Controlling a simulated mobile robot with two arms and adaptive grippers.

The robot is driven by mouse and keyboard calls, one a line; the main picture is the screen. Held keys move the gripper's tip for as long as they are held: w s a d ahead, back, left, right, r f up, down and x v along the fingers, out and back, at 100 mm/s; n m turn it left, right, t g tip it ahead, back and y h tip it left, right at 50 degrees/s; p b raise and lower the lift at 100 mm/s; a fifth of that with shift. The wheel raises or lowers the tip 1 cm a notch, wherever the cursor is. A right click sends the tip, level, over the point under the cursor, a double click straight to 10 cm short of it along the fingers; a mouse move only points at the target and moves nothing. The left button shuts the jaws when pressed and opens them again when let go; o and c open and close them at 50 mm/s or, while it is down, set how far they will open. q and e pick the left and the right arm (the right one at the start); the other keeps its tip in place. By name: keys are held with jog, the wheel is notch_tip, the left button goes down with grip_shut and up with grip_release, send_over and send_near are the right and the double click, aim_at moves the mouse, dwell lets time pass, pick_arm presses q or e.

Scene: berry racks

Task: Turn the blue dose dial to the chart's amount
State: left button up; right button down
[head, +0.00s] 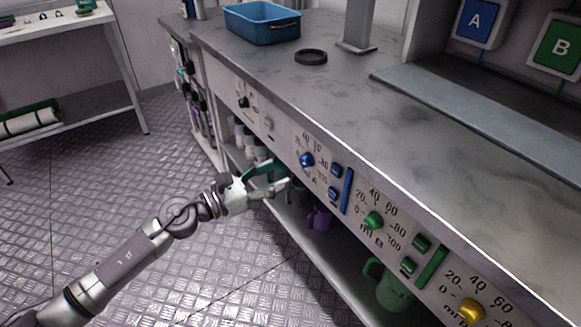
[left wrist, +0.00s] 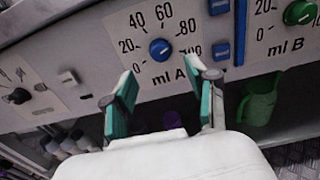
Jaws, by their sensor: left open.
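The blue dose dial (head: 306,160) is on the front panel of the counter, beside the letter A and a scale marked in ml. In the left wrist view the blue dial (left wrist: 160,49) sits ahead of my fingers, with numbers from 0 to 100 around it; its exact setting is too small to read surely. My left gripper (head: 277,178) is open and empty, just below and left of the dial in the head view. In the left wrist view its two green-padded fingers (left wrist: 161,92) stand apart, short of the dial. No chart of amounts is readable. My right gripper is out of view.
A green dial (head: 373,221) and a yellow dial (head: 471,310) follow along the panel to the right. Blue buttons (head: 335,181) sit beside the blue dial. A purple mug (head: 319,217) and a green mug (head: 392,291) stand on the shelf below. A blue bin (head: 262,24) is on the counter.

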pick_arm(q)
jog(key=v, duration=0.5)
jog(key=shift+s+a, duration=0.15)
